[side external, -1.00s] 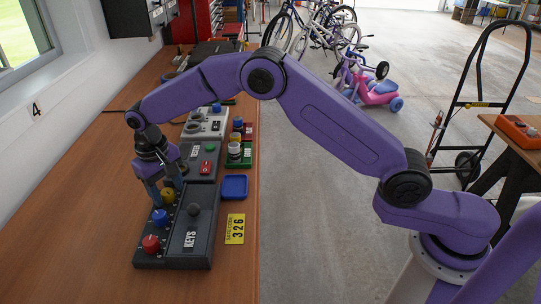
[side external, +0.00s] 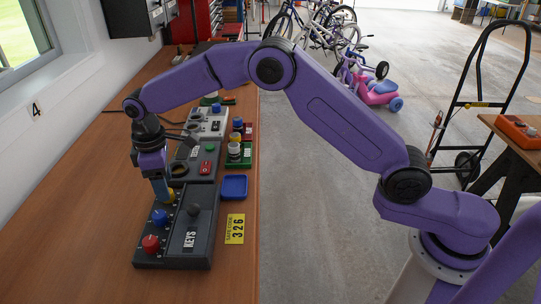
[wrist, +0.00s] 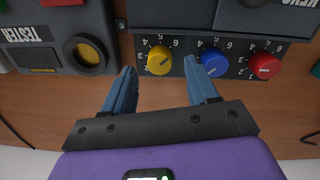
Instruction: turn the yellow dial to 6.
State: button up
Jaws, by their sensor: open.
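The yellow dial (wrist: 159,60) sits on the dark panel (side external: 172,250), in a row with the blue dial (wrist: 214,62) and red dial (wrist: 264,66). Numbers from 2 to 6 show around it in the wrist view; I cannot tell which one it points at. My gripper (wrist: 160,67) is open, with a finger to either side of the yellow dial in that view. I cannot tell whether the fingers touch it. In the side view my gripper (side external: 163,195) points down at the panel, and its fingers partly hide the yellow dial (side external: 170,196).
The panel marked KEYS has a dark knob (side external: 194,210). A box (side external: 196,166) with a red button stands behind it. A blue tray (side external: 234,186) and a yellow tag (side external: 235,229) lie to the right. The bench (side external: 85,215) is clear to the left.

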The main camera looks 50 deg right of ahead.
notch_tip(320, 180, up, 14)
jog(key=s+d, duration=0.5)
jog(key=s, duration=0.6)
jog(key=s+d+f+n, duration=0.1)
jog(key=s+d, duration=0.5)
jog(key=s, duration=0.6)
jog(key=shift+d+f, duration=0.15)
dwell(0.4)
jog(key=s+d+f, duration=0.3)
jog(key=s+d, duration=0.3)
jog(key=s, duration=0.1)
jog(key=s+d+f, duration=0.3)
jog(key=s+d, duration=0.4)
jog(key=s, duration=0.1)
jog(key=shift+s+d+y, duration=0.15)
jog(key=shift+d+y, duration=0.1)
jog(key=shift+y, duration=0.05)
jog(key=shift+c, duration=0.3)
